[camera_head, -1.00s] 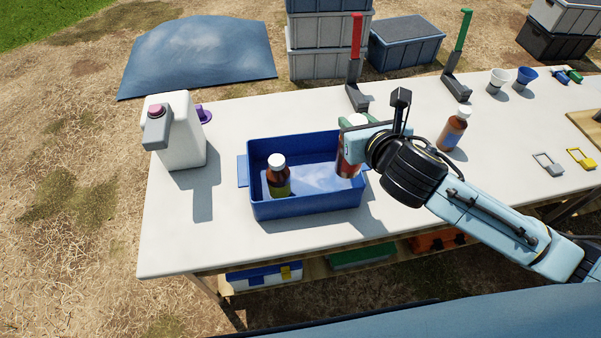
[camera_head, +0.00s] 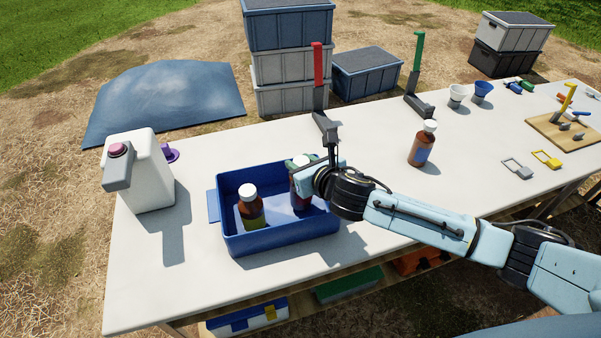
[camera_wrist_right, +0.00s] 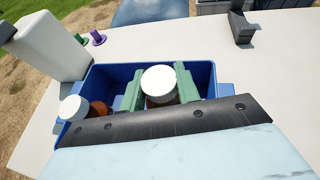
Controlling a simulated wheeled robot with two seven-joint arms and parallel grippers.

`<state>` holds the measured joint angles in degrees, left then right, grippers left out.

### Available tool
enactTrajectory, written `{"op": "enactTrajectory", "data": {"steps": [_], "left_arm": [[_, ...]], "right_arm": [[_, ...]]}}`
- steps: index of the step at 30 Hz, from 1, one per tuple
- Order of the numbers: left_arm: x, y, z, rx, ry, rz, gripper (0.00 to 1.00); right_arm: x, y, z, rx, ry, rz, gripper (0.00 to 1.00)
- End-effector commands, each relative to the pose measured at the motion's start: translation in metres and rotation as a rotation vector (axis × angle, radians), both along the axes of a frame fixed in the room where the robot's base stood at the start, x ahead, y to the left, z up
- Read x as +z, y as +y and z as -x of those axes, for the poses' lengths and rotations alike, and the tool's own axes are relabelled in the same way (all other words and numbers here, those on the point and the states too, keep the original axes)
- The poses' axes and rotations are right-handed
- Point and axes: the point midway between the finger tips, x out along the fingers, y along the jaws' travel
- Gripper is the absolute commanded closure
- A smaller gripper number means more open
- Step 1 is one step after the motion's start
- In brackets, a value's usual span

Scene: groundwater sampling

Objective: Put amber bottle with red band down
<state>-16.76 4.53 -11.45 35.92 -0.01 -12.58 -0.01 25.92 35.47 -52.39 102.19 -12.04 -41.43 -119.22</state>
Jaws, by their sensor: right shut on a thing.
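The amber bottle with a white cap (camera_head: 299,185) is in my right gripper (camera_head: 306,171), over the right part of the blue bin (camera_head: 283,239). Its band is mostly hidden by the gripper in the head view. In the right wrist view the white cap (camera_wrist_right: 159,80) sits between the green fingers (camera_wrist_right: 160,92), which are shut on the bottle. The bottle looks upright and low within the bin; whether its base touches the floor I cannot tell. Another amber bottle with a yellow-green band (camera_head: 251,208) stands in the bin's left part. My left gripper is not in view.
A white jug (camera_head: 148,175) stands left of the bin. A third amber bottle with a blue band (camera_head: 422,145) stands to the right on the table (camera_head: 390,270). Red (camera_head: 319,85) and green (camera_head: 417,70) handled stands are behind. Bare table lies right of the bin.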

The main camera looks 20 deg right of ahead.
Motion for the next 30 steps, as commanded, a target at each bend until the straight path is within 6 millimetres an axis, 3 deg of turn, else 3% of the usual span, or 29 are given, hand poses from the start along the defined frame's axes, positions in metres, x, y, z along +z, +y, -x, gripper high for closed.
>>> {"op": "enactTrajectory", "data": {"steps": [4,14,15,19,30], "left_arm": [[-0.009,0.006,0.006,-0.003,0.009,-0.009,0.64],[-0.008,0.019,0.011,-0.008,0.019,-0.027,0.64],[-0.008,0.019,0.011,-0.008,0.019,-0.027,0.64],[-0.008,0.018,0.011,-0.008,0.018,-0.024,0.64],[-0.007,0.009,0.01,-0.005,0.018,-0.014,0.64]], "right_arm": [[-0.021,0.001,0.0,0.001,-0.001,-0.002,1.0],[-0.022,0.0,0.0,0.001,-0.003,-0.001,1.0],[-0.024,0.0,0.0,0.0,0.0,0.0,0.67],[-0.024,0.0,0.0,0.001,0.0,0.0,0.5],[-0.02,0.0,0.001,0.001,0.0,0.0,0.47]]}}
